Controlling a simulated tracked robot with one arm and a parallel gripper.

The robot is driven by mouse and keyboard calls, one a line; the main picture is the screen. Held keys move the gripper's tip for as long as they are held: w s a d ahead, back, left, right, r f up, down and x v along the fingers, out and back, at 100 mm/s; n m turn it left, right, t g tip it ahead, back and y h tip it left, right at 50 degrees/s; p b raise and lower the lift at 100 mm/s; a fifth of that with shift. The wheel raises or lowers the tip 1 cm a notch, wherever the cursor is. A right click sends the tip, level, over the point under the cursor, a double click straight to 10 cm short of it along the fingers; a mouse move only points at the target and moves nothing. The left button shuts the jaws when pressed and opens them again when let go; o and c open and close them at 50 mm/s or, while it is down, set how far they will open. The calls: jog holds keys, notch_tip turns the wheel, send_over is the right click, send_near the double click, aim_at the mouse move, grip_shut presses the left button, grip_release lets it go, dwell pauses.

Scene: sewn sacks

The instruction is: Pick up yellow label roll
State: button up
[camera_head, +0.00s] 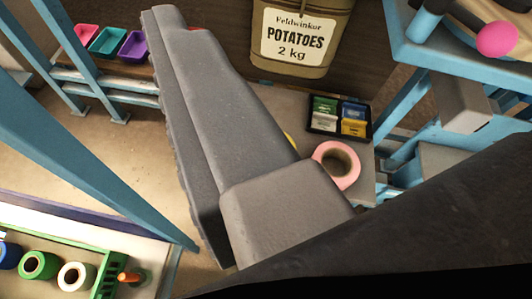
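A small sliver of yellow (290,141) shows at the edge of my gripper, just left of a pink roll (323,154). It may be the yellow label roll, but nearly all of it is hidden. The pink roll stands on a grey surface with its brown core facing up. My gripper (170,22) is a large grey shape running from the lower middle to the upper left, with a ridged left edge. I see no clear gap between two fingers and nothing held.
A black tray (311,131) of small packets lies behind the pink roll, below a potato sack (268,65). Blue frames stand left and right. A green holder (110,270) with blue, green and white rolls is at lower left. Coloured bins (108,41) stand at upper left.

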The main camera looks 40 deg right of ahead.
jog(key=w+d+f+m+h+b, duration=0.1)
jog(key=w+d+f, duration=0.15)
jog(key=f, duration=0.55)
jog(key=w+d+f+b, duration=0.1)
jog(key=w+f, duration=0.3)
jog(key=f, duration=0.4)
jog(key=d+f+m+g+h+b, duration=0.15)
jog(key=d+f, duration=0.25)
jog(key=f, duration=0.9)
jog(key=d+f+m+g+h+b, duration=0.15)
jog(key=d+f, duration=0.35)
jog(key=f, duration=0.8)
jog(key=shift+n+t, duration=0.5)
jog(key=shift+f+b+x, duration=0.15)
jog(key=shift+b+x, duration=0.4)
jog(key=shift+x, duration=1.5)
jog(key=shift+f+b+x, duration=0.2)
jog(key=shift+b+x, duration=0.3)
jog(key=shift+x, duration=1.55)
jog(key=shift+b+x, duration=0.6)
jog(key=shift+x, duration=1.6)
jog(key=shift+f, duration=0.2)
jog(key=shift+c, duration=0.2)
